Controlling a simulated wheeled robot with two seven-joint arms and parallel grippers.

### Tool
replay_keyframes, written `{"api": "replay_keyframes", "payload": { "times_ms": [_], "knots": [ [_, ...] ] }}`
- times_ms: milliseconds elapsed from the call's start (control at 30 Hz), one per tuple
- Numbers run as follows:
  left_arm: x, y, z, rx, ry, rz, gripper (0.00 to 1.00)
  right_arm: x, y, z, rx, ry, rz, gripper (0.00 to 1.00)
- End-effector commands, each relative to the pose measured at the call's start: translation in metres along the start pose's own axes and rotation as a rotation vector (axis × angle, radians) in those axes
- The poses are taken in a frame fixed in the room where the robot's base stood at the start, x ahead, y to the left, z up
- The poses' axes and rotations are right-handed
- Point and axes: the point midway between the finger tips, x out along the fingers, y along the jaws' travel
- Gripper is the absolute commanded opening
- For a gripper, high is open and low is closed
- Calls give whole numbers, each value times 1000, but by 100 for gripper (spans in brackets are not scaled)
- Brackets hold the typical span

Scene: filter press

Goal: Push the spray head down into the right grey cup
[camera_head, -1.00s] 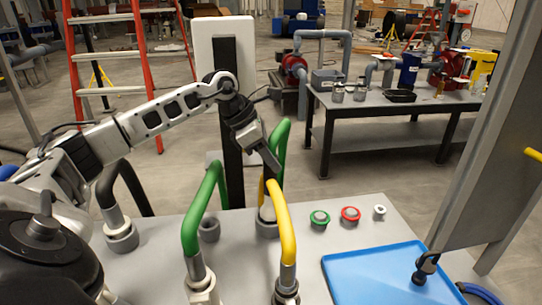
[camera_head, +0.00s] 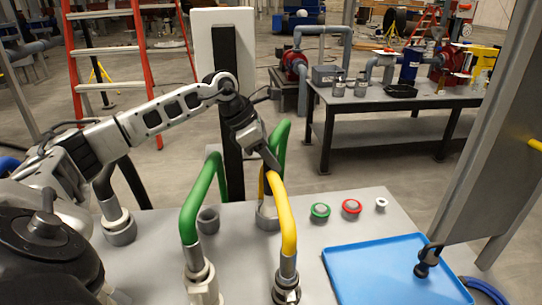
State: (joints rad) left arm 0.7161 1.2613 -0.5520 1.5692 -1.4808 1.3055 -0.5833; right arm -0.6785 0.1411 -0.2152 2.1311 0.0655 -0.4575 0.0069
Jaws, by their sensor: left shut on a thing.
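My left gripper (camera_head: 268,158) reaches in from the left and is shut at the top of the yellow bent pipe (camera_head: 286,212); its fingertips are partly hidden. The yellow pipe arches from a fitting at the bench's front back toward the right grey cup (camera_head: 267,217). Its far end is mostly hidden, and I cannot tell how deep it sits. The left grey cup (camera_head: 208,219) stands beside it, behind the front green pipe (camera_head: 189,218). I cannot pick out the spray head for certain. My right gripper is not in view.
Green (camera_head: 320,211) and red (camera_head: 351,207) round buttons sit right of the cups. A blue tray (camera_head: 375,265) lies at the front right, with a black knob (camera_head: 428,257) over it. A grey post (camera_head: 495,130) bounds the right. A white-backed black column (camera_head: 226,120) stands behind.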

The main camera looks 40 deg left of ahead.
Motion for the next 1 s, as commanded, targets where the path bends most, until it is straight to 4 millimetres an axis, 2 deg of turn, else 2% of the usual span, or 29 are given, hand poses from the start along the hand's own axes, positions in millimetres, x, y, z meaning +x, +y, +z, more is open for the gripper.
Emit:
{"api": "replay_keyframes", "payload": {
  "times_ms": [33,200,867,900,967,1000],
  "knots": [
    [2,0,-1,0,-2,1,0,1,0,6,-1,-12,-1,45],
    [5,0,-3,0,-2,1,0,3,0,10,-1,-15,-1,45],
    [14,1,-8,1,-2,1,0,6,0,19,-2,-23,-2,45],
    [14,1,-8,1,-2,1,35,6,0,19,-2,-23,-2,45],
    [14,1,-8,1,-2,1,51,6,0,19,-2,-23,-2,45],
    [14,1,-8,1,-2,1,55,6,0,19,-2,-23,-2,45]
  ]
}}
